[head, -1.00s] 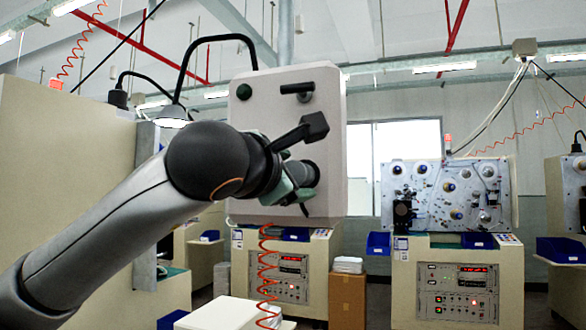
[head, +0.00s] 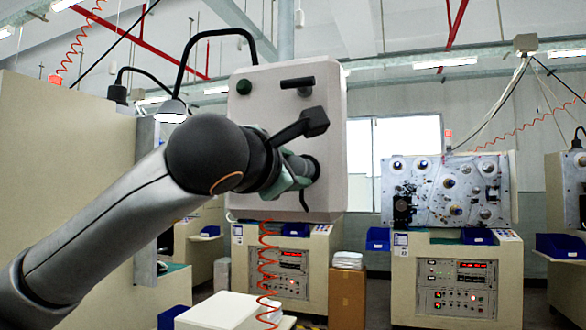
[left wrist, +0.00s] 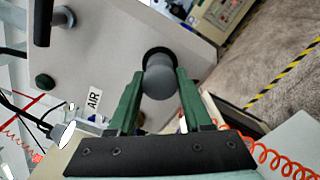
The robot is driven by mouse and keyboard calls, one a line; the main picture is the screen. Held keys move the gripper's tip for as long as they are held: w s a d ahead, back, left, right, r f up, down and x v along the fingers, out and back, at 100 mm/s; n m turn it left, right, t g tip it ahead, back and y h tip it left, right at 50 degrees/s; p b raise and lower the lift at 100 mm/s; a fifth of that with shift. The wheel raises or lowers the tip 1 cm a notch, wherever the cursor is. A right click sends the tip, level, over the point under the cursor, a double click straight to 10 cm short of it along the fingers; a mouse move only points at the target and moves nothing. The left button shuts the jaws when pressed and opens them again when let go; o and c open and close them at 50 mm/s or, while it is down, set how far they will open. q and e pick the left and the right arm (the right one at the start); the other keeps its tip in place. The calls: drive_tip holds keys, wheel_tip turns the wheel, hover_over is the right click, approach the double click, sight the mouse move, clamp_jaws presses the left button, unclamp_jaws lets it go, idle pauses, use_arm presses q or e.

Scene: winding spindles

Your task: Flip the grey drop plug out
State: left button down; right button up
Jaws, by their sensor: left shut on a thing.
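The grey drop plug (left wrist: 159,82) is a short grey cylinder in a dark round collar on the pale panel (left wrist: 120,45). In the left wrist view it lies between the two green fingers of my left gripper (left wrist: 158,88), which is shut on it. In the head view my left gripper (head: 300,170) is at the lower right of the upright panel (head: 270,120). There the plug is mostly hidden by the gripper, and the dark collar shows just beyond the fingers. My right gripper is not in view.
A black handle (head: 297,83) and a green button (head: 244,88) are on the panel above my gripper. A red coiled hose (head: 268,260) hangs below the panel. Another machine (head: 450,190) stands at the right, with floor between.

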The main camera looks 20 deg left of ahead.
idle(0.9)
use_arm(q)
drive_tip(key=s+b, duration=0.2)
drive_tip(key=shift+s+f, duration=0.1)
drive_tip(key=shift+s, duration=0.25)
drive_tip(key=c, duration=0.8)
unclamp_jaws()
drive_tip(key=o, duration=0.3)
drive_tip(key=shift+s, duration=0.25)
drive_tip(key=shift+o, duration=0.8)
drive_tip(key=shift+w, duration=0.1)
